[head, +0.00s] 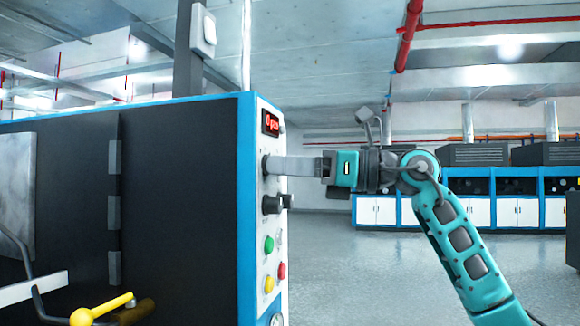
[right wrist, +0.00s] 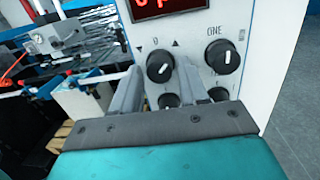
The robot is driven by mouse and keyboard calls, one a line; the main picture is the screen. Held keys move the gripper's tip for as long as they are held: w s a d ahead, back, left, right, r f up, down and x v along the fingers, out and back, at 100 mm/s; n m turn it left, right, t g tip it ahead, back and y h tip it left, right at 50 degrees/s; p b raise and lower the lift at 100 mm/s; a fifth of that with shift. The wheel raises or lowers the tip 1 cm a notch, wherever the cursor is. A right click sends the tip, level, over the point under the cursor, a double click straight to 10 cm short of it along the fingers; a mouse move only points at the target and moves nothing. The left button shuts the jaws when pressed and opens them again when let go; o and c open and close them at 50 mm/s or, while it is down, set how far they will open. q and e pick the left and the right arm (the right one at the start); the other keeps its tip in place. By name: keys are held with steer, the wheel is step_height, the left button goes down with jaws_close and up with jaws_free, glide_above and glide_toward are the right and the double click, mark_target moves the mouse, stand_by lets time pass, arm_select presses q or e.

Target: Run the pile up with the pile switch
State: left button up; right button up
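The control panel is on the machine's narrow end face. In the right wrist view, a black knob (right wrist: 160,66) marked with a 0 and small arrows shows its white pointer line. It may be the pile switch, but the pictures do not name it. My right gripper (head: 272,166) reaches the panel just below the red display (head: 271,123). In the right wrist view its fingers (right wrist: 160,84) are apart, with the knob appearing between them; whether they touch it I cannot tell. My left gripper is not in view.
Another black knob (right wrist: 223,56), marked ONE, is right of the first. Two lower knobs are partly hidden by my right gripper. Green (head: 268,244), yellow (head: 268,284) and red (head: 281,270) buttons sit lower down. A yellow-handled lever (head: 100,308) is at lower left. Open floor lies right.

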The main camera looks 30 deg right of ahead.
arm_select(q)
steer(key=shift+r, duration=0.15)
arm_select(e)
steer(key=shift+o, duration=1)
arm_select(q)
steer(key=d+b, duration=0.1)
steer(key=b, duration=0.1)
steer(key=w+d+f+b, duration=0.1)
steer(key=b, duration=0.1)
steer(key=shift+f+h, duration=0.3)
arm_select(e)
steer(key=v, duration=1.3)
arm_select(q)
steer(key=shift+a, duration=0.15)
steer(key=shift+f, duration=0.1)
